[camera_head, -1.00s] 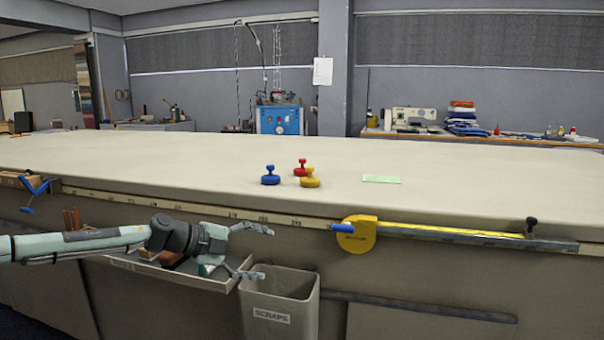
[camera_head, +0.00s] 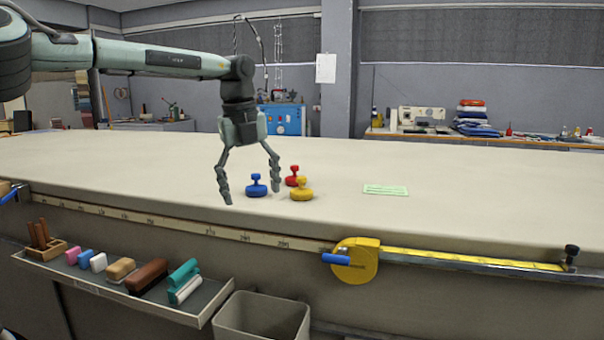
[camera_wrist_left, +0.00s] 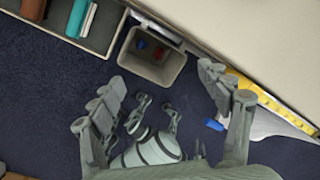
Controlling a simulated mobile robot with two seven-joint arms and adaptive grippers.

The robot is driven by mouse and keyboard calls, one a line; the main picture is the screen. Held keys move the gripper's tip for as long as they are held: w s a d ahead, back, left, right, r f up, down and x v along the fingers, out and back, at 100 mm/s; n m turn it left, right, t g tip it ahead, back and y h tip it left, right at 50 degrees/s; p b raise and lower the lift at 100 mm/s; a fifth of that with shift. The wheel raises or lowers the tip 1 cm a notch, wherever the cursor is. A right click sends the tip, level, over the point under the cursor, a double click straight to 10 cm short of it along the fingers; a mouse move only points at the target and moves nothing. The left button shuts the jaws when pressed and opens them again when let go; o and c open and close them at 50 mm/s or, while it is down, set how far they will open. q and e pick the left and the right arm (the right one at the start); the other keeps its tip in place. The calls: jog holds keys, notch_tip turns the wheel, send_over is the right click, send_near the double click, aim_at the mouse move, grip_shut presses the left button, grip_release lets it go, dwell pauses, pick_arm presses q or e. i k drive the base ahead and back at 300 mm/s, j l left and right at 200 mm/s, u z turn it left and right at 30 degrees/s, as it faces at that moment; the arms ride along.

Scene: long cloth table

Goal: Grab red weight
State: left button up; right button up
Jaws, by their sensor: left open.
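The red weight (camera_head: 294,177) stands on the table, partly hidden behind the yellow weight (camera_head: 302,190). The blue weight (camera_head: 256,187) stands to their left. My left gripper (camera_head: 252,196) points down, open and empty, with its fingers to either side of the blue weight in the head view. Its right fingertip shows close to the left of the red and yellow weights.
The long cloth table (camera_head: 120,165) has wide free room around the weights. A green card (camera_head: 386,190) lies to the right. A yellow tape measure (camera_head: 355,260) is on the front edge. A tray (camera_head: 205,305) of brushes and a scraps bin (camera_head: 262,318) are below.

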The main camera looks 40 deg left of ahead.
aim_at(291, 180)
jog(key=i+j, duration=0.25)
jog(key=i, duration=0.25)
jog(key=i+j, duration=0.2)
jog(key=i, duration=0.25)
